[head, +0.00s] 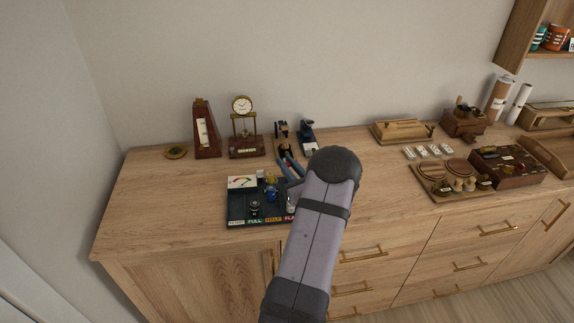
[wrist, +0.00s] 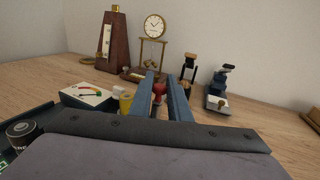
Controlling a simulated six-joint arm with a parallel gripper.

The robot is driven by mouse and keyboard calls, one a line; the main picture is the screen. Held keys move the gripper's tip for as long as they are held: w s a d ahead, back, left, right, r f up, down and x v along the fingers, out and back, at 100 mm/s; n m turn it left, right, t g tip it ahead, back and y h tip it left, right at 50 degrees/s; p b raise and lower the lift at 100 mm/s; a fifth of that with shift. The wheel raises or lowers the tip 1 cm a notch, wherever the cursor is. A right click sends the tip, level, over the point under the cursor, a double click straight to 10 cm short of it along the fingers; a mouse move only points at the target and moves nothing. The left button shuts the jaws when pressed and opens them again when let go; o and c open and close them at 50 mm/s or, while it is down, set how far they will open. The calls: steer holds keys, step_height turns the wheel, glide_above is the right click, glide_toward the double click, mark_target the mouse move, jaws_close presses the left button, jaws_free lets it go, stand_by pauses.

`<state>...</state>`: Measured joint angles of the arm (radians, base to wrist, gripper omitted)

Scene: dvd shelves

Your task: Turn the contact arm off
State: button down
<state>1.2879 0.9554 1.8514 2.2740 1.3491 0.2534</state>
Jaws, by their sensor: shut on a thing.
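A dark control panel (head: 236,208) lies on the wooden counter, with a white meter (head: 242,182), a black dial (head: 254,208) and coloured labels along its front edge. My gripper (head: 287,165) reaches over its right side. In the wrist view, my two blue fingers (wrist: 161,80) are closed about a small red knob (wrist: 158,88), which shows between them. The meter (wrist: 86,96) and a yellow post (wrist: 126,101) stand to their left. I cannot make out which part is the contact arm; my wrist and arm hide the panel's right side.
Behind the panel stand a metronome (head: 206,132), a clock (head: 242,107) and small dark devices (head: 308,134). To the right are a wooden box (head: 508,167) and a board of round wooden parts (head: 447,190).

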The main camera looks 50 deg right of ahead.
steer(key=c, duration=1.7)
jaws_free()
steer(key=shift+s, duration=0.1)
steer(key=shift+s+a+b, duration=0.3)
steer(key=shift+s, duration=0.3)
steer(key=shift+b+v, duration=0.8)
steer(key=shift+v, duration=2.15)
